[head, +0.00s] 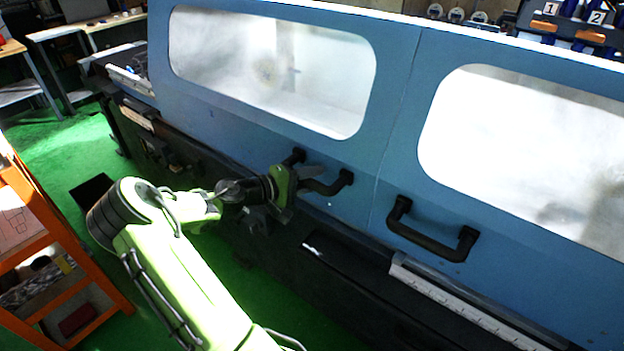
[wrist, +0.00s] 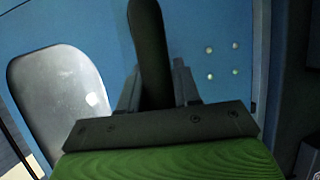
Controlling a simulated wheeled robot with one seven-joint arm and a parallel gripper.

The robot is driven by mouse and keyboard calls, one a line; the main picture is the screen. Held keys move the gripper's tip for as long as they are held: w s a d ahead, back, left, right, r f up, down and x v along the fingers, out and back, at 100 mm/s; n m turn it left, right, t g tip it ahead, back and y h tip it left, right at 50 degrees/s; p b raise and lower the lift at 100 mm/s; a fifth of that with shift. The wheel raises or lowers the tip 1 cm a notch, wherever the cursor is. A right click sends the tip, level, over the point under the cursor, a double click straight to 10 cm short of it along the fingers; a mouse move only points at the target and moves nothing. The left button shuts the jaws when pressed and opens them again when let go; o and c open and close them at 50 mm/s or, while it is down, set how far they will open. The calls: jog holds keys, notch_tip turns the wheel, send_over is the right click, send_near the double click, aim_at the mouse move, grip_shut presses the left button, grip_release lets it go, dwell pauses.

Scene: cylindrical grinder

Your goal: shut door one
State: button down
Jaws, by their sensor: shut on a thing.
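Two blue sliding doors stand side by side on the grinder in the head view; I cannot tell from any marking on them which is door one. The left door (head: 235,118) has a wide window and a black handle (head: 330,187) near its lower right. The right door (head: 400,165) has its own window and black handle (head: 432,240). My gripper (head: 308,175) is at the left door's handle, shut on it. In the wrist view the dark handle (wrist: 150,50) stands between the two fingers (wrist: 157,85), with blue door panel behind. The fingertips are partly hidden in the head view.
An orange shelf cart (head: 60,262) stands at the left on the green floor. A workbench (head: 85,30) is at the back left. A dark ledge with a pale ruled strip (head: 470,305) runs below the right door. Labels 1 and 2 (head: 551,8) show on equipment at the top right.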

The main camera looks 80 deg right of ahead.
jog(key=shift+s+a+f, duration=0.15)
jog(key=c, duration=0.9)
grip_release()
jog(key=shift+s, duration=0.1)
jog(key=shift+w+a, duration=0.25)
jog(key=shift+w, duration=0.2)
jog(key=v, duration=1.5)
jog(key=shift+s+r+p, duration=0.1)
jog(key=shift+r+p, duration=0.2)
jog(key=shift+p, duration=0.1)
